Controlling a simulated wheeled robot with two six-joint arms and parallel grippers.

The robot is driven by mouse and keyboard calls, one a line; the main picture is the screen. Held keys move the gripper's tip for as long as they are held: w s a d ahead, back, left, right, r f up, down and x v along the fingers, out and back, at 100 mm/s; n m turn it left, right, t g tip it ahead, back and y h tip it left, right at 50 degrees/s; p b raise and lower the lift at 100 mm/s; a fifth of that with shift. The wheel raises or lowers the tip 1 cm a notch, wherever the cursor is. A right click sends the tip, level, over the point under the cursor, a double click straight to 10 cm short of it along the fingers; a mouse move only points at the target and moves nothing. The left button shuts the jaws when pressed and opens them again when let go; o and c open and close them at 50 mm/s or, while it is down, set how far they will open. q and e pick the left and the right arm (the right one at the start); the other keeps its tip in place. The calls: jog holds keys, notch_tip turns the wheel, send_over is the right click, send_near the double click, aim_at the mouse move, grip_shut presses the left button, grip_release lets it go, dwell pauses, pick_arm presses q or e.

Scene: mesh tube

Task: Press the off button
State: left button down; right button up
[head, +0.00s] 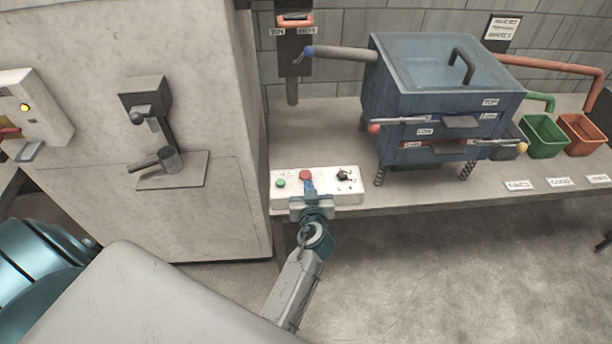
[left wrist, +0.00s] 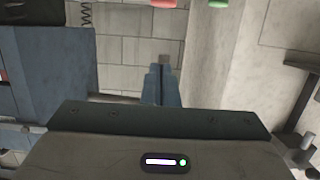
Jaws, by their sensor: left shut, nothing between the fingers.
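A white control box (head: 340,186) sits at the front left edge of the bench. It carries a green button (head: 280,183), a red button (head: 305,175) and a black knob (head: 344,175). Their labels are too small to read. My left gripper (head: 309,185) is shut and empty, its fingertips over the box just in front of the red button. I cannot tell from the head view whether they touch it. In the left wrist view the shut fingers (left wrist: 161,72) point below the red button (left wrist: 166,3) and green button (left wrist: 218,3) at the top edge, with a gap between. My right gripper is not in view.
A blue sieve machine (head: 440,85) on springs stands on the bench (head: 430,195) right of the box. Green (head: 544,137) and orange (head: 582,135) bins stand further right. A large grey cabinet (head: 215,215) with a lever stands left. The floor in front is clear.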

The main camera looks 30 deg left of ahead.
pick_arm(q)
jog(key=p, duration=0.4)
send_over(306, 177)
jog(key=s+d, duration=0.1)
jog(key=s, duration=0.1)
notch_tip(306, 177, down, 2)
jog(key=f, duration=0.3)
jog(key=shift+w+a, duration=0.2)
jog(key=shift+w, duration=0.2)
jog(key=shift+f, duration=0.8)
